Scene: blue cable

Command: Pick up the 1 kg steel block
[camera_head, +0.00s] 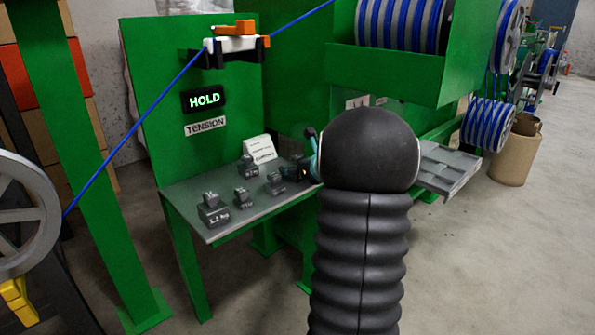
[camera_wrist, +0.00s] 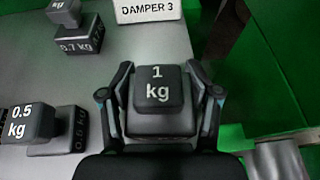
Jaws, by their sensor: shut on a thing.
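The 1 kg steel block (camera_wrist: 158,90) is dark grey, with "1 kg" in white on its top knob. In the wrist view it sits between the two fingers of my gripper (camera_wrist: 160,104), which is shut on it from both sides. In the head view my gripper (camera_head: 305,168) is at the right back part of the grey shelf, and my arm hides much of it and the block. I cannot tell whether the block touches the shelf.
A 0.5 kg block (camera_wrist: 30,122) and a 0.7 kg block (camera_wrist: 80,38) stand to the left. A 1.2 kg block (camera_head: 212,212) is at the shelf's (camera_head: 225,235) front left. A "DAMPER 3" card (camera_head: 259,149) stands behind. Green panels (camera_wrist: 275,60) rise close on the right.

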